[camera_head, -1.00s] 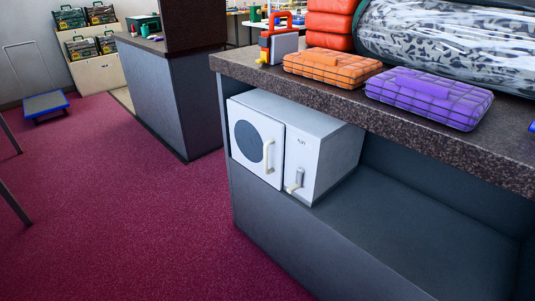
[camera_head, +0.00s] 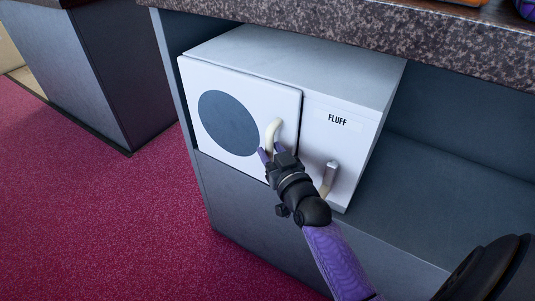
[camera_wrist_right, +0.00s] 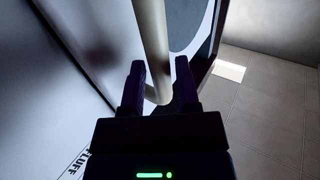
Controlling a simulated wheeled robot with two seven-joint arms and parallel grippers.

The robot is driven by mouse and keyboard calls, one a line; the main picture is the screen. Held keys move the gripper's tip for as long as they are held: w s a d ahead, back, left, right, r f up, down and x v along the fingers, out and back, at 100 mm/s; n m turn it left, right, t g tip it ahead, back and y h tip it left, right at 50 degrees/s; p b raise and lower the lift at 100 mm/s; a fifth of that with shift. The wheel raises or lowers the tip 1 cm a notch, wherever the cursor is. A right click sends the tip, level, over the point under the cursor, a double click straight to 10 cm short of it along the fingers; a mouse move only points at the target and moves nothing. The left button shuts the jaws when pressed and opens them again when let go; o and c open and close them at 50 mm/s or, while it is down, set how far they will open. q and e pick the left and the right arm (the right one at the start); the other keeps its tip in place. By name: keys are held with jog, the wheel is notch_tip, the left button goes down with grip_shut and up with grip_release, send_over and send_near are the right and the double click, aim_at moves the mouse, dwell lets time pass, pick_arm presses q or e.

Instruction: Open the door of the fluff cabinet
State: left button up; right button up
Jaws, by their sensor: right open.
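The fluff cabinet (camera_head: 340,75) is a white box labelled FLUFF, standing in the open bay under the counter. Its white door (camera_head: 190,85) with a round dark window looks shut. A cream curved handle (camera_head: 273,131) stands on the door's right side. My right gripper (camera_head: 269,153) is at the lower part of this handle. In the right wrist view the handle (camera_wrist_right: 153,45) runs between the two open fingers of the gripper (camera_wrist_right: 159,85); I cannot tell whether they touch it. My left gripper is not in view.
The speckled countertop (camera_head: 400,40) overhangs the cabinet. The red carpet (camera_head: 110,220) at left is clear. Another grey counter (camera_head: 85,75) stands at the back left.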

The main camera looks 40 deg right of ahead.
jog(key=shift+w+d, duration=0.15)
jog(key=shift+w, duration=0.45)
grip_shut()
dwell(0.5)
dwell(0.3)
